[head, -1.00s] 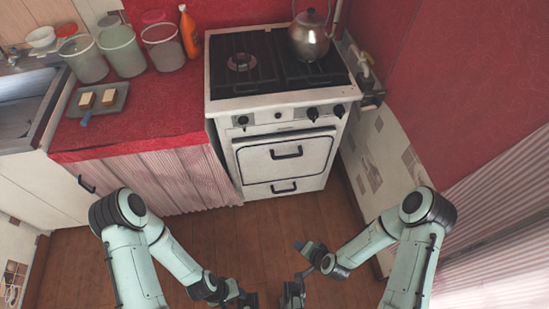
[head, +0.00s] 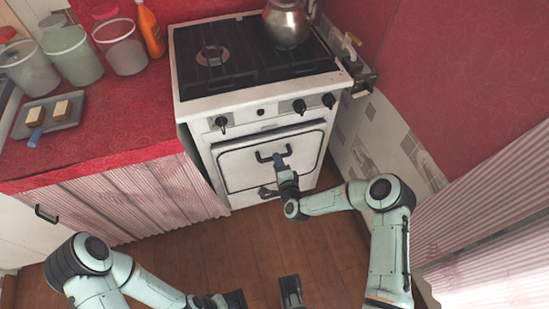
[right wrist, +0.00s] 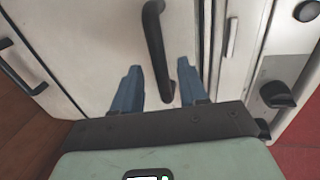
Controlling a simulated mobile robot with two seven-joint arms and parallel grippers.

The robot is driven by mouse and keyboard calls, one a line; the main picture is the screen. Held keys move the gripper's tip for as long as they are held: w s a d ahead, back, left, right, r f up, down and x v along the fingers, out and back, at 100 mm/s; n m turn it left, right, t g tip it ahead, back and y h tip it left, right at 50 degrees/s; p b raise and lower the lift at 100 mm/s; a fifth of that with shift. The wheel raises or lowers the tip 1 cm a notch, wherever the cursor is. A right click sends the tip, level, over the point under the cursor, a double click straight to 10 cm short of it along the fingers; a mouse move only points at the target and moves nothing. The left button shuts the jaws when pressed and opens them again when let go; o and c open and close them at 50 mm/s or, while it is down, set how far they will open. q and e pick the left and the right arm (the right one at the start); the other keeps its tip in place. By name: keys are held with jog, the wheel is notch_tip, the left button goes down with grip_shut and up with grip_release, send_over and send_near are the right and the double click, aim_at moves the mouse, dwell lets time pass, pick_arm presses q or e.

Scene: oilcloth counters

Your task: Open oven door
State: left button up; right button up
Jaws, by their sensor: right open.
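The white oven door (head: 236,170) is closed on the front of the stove, below the knobs. Its dark bar handle (head: 262,155) is near the door's top edge. My right gripper (head: 279,159) is at the handle, in front of the door. In the right wrist view, the handle (right wrist: 154,35) runs between the two blue fingers of the open right gripper (right wrist: 160,63). The fingers stand on either side of the bar, with a gap visible on each side. My left gripper (head: 236,299) is low at the bottom edge, away from the stove and partly cut off.
A kettle (head: 287,25) stands on the black hob (head: 225,75). A lower handle (head: 267,191) sits beneath the door, partly behind my right wrist. A curtained red counter (head: 110,125) adjoins the stove on the left; a tiled wall (head: 380,130) is close on the right. Wooden floor (head: 215,245) lies in front.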

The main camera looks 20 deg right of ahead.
pick_arm(q)
jog(key=shift+w+a+f, duration=0.2)
jog(key=shift+w+f, duration=0.2)
jog(key=shift+w, duration=0.1)
pick_arm(e)
jog(key=shift+x, duration=1.9)
grip_shut()
pick_arm(q)
jog(key=shift+f+b, duration=0.15)
jog(key=shift+b, duration=0.2)
